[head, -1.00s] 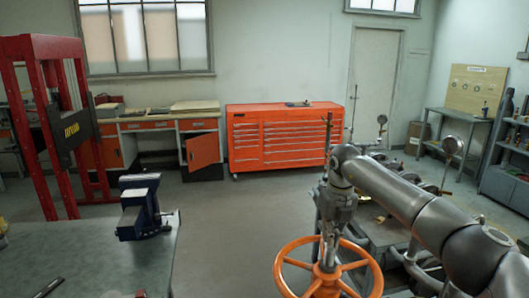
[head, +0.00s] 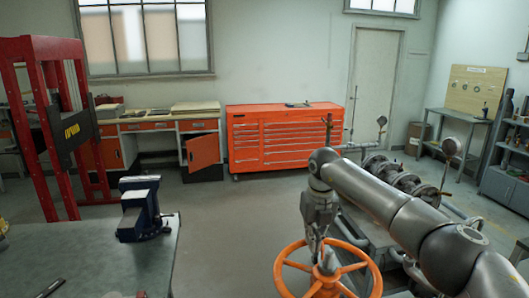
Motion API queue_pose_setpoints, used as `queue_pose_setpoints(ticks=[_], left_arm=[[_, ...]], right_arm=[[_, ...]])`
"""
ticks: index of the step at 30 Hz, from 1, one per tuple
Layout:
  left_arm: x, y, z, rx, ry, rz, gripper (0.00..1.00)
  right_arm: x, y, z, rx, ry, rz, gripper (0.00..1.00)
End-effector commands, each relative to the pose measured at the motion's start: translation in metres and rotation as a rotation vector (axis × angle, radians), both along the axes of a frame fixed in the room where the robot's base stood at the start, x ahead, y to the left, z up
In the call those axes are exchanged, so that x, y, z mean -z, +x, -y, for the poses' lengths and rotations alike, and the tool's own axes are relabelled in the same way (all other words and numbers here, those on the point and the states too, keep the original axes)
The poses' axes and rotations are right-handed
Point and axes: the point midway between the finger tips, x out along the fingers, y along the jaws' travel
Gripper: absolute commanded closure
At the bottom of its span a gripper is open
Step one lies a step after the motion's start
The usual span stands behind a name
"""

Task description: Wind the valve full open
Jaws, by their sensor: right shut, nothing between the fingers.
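The valve's orange handwheel (head: 281,274) lies roughly flat at the bottom centre of the head view, its lower edge near the frame's bottom. Its spokes meet at a hub beside my gripper's tips. My right arm reaches in from the right, and my right gripper (head: 318,256) points down over the wheel, close to the hub and inside the rim. Its fingers are shut with nothing held. I cannot tell whether the tips touch a spoke or the hub. My left gripper is not in view.
Grey flanged pipework (head: 398,181) with a round gauge (head: 451,146) stands behind my right arm. A workbench (head: 90,262) with a blue vise (head: 141,208) is at the lower left. A red press (head: 45,130) and an orange tool cabinet (head: 280,140) stand farther back. Clear floor lies between.

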Motion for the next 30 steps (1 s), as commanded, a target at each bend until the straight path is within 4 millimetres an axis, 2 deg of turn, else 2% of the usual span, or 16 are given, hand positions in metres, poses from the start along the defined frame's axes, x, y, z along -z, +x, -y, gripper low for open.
queue_pose_setpoints(ticks=[3, 14, 30], left_arm=[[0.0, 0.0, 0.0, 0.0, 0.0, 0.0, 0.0], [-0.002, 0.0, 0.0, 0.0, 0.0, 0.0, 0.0], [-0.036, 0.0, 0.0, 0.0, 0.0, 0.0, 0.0]], right_arm=[[0.0, -0.002, -0.008, -0.002, 0.0, 0.0, 1.0], [-0.003, -0.002, -0.009, 0.0, 0.0, 0.001, 1.0], [-0.054, -0.002, -0.008, 0.0, 0.0, 0.001, 1.0]])
